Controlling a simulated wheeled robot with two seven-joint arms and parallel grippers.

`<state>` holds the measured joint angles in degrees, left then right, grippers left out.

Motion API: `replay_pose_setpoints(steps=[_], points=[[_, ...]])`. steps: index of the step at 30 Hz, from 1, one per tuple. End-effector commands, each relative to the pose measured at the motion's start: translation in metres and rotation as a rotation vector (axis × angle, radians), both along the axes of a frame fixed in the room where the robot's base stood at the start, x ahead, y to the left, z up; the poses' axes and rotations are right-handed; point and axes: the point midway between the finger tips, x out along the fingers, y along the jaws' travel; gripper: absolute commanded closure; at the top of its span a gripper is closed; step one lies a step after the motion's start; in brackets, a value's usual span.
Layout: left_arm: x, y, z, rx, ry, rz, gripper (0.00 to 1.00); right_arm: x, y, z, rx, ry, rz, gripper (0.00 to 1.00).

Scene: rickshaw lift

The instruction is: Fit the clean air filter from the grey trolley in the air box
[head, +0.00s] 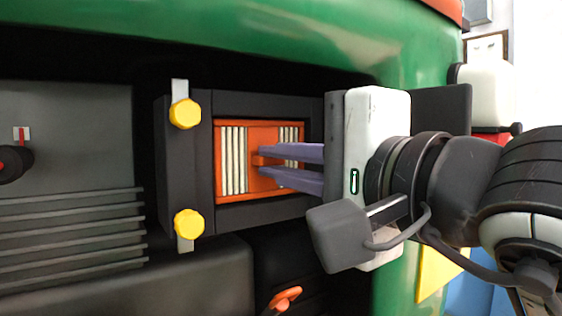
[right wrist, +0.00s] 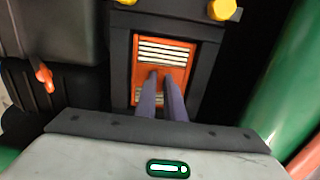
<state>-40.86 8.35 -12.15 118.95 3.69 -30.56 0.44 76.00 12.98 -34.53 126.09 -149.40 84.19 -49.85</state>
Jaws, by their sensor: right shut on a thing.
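The air filter (head: 233,160) has an orange frame and pale pleats. It sits in the opening of the dark air box (head: 200,165), facing out; how deep it is seated I cannot tell. My right gripper (head: 262,161) is shut on the small orange tab in the middle of the filter, its two purple fingers above and below the tab. The right wrist view shows the filter (right wrist: 166,50) framed by the box walls, with the fingers (right wrist: 160,76) at its middle. My left gripper is not in view. The grey trolley is not seen.
Two yellow knobs (head: 185,113) (head: 188,223) stand on the left side of the air box. A dark panel (head: 445,108) shows behind my right gripper. Green bodywork (head: 250,30) curves over the top and down the right. An orange handle (head: 284,298) lies below the box.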

Motion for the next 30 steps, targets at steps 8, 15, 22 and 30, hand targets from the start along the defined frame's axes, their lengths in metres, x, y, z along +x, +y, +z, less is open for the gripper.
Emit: replay_pose_setpoints(steps=[8, 15, 22, 30], points=[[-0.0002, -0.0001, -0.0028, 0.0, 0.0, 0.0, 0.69, -0.0013, -0.0002, -0.0006, 0.0, -0.001, 0.0, 1.0], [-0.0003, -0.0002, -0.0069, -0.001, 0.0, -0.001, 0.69, -0.0037, -0.0006, -0.0004, 0.0, -0.001, 0.0, 1.0], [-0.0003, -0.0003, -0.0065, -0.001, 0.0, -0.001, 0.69, -0.0037, -0.0006, 0.0001, 0.0, 0.0, 0.0, 1.0], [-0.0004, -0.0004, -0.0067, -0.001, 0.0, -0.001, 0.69, -0.0037, -0.0006, 0.0001, 0.001, -0.001, 0.0, 1.0]])
